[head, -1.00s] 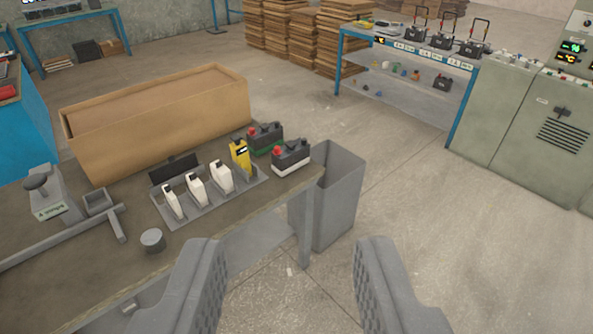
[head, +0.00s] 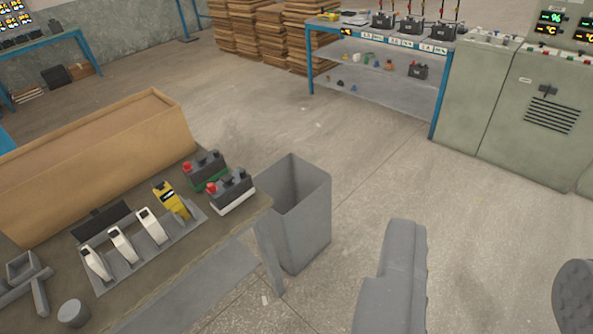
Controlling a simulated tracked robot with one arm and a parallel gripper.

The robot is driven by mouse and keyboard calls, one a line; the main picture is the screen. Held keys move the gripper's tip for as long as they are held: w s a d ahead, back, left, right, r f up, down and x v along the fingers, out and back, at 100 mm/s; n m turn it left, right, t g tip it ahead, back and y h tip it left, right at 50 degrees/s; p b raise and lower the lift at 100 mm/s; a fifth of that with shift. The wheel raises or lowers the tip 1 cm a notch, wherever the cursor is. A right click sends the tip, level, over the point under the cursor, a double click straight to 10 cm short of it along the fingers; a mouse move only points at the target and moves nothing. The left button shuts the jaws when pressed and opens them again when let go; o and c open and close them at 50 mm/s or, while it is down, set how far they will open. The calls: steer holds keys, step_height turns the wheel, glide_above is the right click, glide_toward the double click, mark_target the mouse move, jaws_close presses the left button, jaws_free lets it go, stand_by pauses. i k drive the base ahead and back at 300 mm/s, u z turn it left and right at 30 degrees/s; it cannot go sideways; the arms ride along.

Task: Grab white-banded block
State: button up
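The white-banded block (head: 231,191) is a dark battery-like block with a red cap and a white band along its base. It stands upright at the right end of the workbench (head: 190,278). A similar green-banded block (head: 206,169) stands just behind it. My gripper (head: 488,258) is open and empty at the lower right of the view. It is well to the right of the white-banded block and apart from it. The right finger is partly cut off by the picture edge.
A grey bin (head: 305,222) stands on the floor beside the bench end, between block and gripper in the picture. Open floor lies to the right.

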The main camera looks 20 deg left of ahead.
mark_target(232, 188)
steer(key=z, duration=0.1)
steer(key=i, duration=1.65)
steer(key=u, duration=0.65)
